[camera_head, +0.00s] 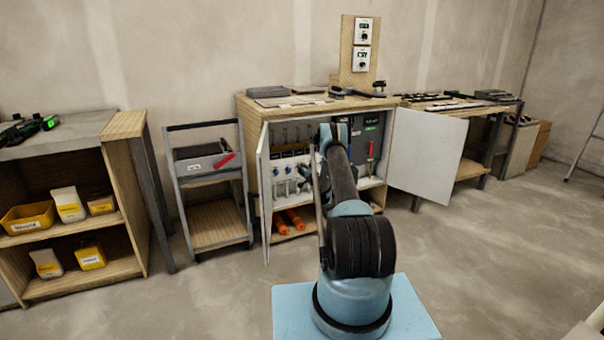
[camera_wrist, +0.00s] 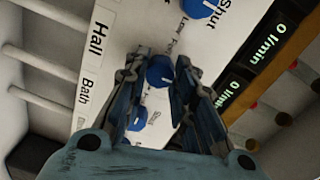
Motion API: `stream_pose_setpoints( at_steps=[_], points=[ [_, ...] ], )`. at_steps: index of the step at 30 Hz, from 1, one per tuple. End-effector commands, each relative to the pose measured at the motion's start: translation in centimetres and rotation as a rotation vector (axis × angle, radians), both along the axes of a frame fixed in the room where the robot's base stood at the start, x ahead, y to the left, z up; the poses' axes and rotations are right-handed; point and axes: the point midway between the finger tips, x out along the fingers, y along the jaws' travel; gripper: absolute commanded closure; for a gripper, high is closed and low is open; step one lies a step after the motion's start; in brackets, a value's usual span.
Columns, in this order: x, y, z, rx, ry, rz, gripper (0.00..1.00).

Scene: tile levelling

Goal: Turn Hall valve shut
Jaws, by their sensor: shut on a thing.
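My gripper (camera_wrist: 160,82) is in the wrist view, with its two dark fingers shut on a blue valve knob (camera_wrist: 160,70), one finger on each side. The knob sits on a white panel (camera_wrist: 125,50) and appears to line up with the "Hall" label (camera_wrist: 97,38), so I take it as the Hall valve. Its pointer is not clear. A display (camera_wrist: 268,43) on the panel's right reads 0 l/min. In the head view, my arm reaches into the open cabinet (camera_head: 262,112), and the arm hides my fingertips.
Other blue knobs sit close by, one above (camera_wrist: 197,8) and one below (camera_wrist: 138,118) in the wrist view, the lower near the "Bath" label (camera_wrist: 84,90). The cabinet's open right door (camera_head: 425,150) stands out beside my arm. A cart (camera_head: 215,222) stands left of the cabinet.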

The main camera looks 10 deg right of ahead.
Motion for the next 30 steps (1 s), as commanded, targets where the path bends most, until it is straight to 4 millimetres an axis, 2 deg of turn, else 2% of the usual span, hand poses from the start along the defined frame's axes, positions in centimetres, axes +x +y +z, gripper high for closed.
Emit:
stream_pose_setpoints(
  at_steps=[5,6,8,20,23,30],
  points=[
    [-0.1,0.3,-0.2,-0.002,0.0,0.005,1.0],
    [-0.1,0.3,-0.2,-0.002,0.0,0.005,0.67],
    [-0.1,0.3,-0.1,-0.001,0.001,0.005,0.54],
    [-0.3,0.0,0.0,0.0,0.0,0.001,0.54],
    [-1.1,-0.4,0.0,0.0,0.0,0.0,0.54],
    [-5.2,-1.6,0.2,0.0,0.001,0.001,0.54]
  ],
)
